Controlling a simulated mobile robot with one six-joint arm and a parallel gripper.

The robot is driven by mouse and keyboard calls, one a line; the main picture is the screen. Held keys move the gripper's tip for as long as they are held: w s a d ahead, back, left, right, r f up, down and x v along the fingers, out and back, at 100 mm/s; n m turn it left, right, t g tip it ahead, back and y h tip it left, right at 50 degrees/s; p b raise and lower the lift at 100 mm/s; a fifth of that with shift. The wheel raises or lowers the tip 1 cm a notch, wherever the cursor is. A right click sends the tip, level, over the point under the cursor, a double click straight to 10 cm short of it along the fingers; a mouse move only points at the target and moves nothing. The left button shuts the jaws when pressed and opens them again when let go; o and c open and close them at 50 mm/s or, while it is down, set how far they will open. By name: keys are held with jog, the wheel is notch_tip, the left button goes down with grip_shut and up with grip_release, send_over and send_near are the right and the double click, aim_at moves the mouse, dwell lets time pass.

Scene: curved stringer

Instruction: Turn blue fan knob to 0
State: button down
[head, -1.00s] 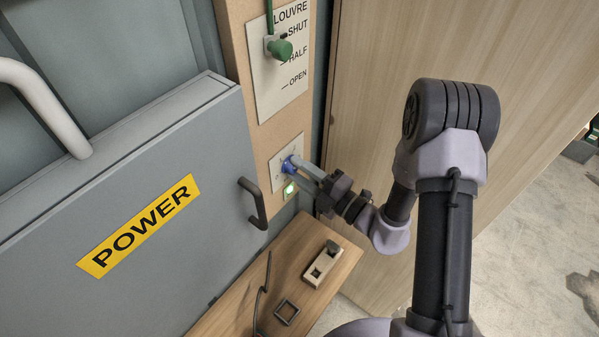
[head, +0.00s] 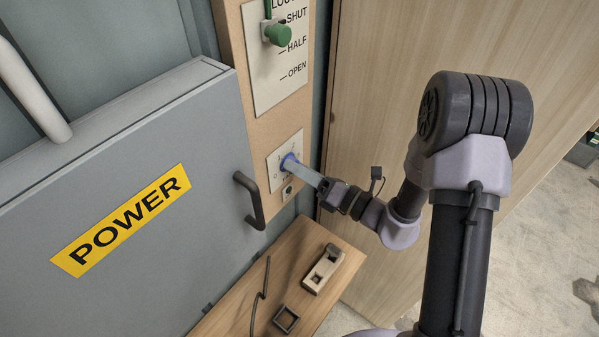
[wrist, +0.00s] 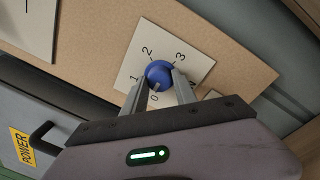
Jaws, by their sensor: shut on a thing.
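The blue fan knob (head: 289,161) sits on a pale plate (head: 298,142) on the wooden panel. In the wrist view the round blue knob (wrist: 159,74) is on the plate (wrist: 131,63) marked 0, 1, 2 and 3. My gripper (head: 294,163) is shut on the knob, with one finger on each side; in the wrist view my gripper's fingers (wrist: 160,80) flank it. The 0 mark shows between the fingers, just below the knob. I cannot make out the knob's pointer, so its exact setting is unclear.
A small lamp (head: 288,190) below the plate looks unlit. A green louvre knob (head: 278,35) is above. A grey POWER door (head: 150,150) with a dark handle (head: 250,200) stands close left. A wooden shelf (head: 235,310) below holds a block (head: 322,268) and a square ring (head: 286,319).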

jog(key=shift+n+b, duration=0.6)
jog(key=shift+n, duration=1)
jog(key=c, duration=1)
grip_release()
jog(key=shift+d, duration=0.15)
jog(key=r+v, duration=0.1)
jog(key=v, duration=1.6)
jog(key=shift+d+f, duration=0.2)
jog(key=shift+f, duration=0.2)
